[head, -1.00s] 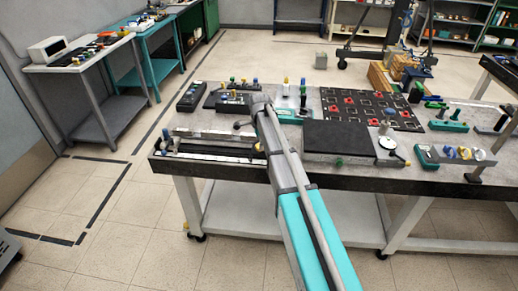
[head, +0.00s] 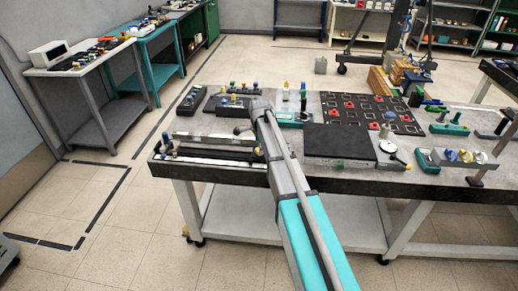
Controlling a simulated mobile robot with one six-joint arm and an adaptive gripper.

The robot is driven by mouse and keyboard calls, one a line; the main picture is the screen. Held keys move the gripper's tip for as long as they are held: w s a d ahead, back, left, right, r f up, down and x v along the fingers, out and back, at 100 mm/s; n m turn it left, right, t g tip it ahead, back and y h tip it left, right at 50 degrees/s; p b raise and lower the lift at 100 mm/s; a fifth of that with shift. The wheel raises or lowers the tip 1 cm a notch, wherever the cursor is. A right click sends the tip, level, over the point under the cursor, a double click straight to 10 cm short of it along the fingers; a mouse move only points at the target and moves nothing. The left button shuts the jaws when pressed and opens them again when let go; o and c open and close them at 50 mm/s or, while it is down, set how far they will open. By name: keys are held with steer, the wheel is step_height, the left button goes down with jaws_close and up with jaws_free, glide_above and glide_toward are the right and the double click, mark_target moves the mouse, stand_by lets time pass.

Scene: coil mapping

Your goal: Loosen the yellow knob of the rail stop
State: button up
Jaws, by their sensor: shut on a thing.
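The pale rail (head: 205,153) lies along the front left edge of the workbench, with dark fittings (head: 167,142) at its left end. My arm (head: 290,185) reaches up from the bottom and crosses over the rail's right end. My gripper is hidden behind my arm's far end. The yellow knob and the rail stop cannot be made out; the arm covers that part of the rail. What the gripper touches does not show.
On the workbench (head: 235,175), dark boxes with knobs (head: 233,105) stand behind the rail. A black plate (head: 337,140), a dark panel with red parts (head: 372,112) and a dial (head: 388,146) lie to the right.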

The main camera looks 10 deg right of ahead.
steer(key=shift+a, duration=0.1)
steer(key=shift+c, duration=0.5)
steer(key=shift+w, duration=0.1)
steer(key=shift+n, duration=0.4)
steer(key=n, duration=1.2)
steer(key=shift+n, duration=0.3)
steer(key=n, duration=0.4)
steer(key=shift+w, duration=0.1)
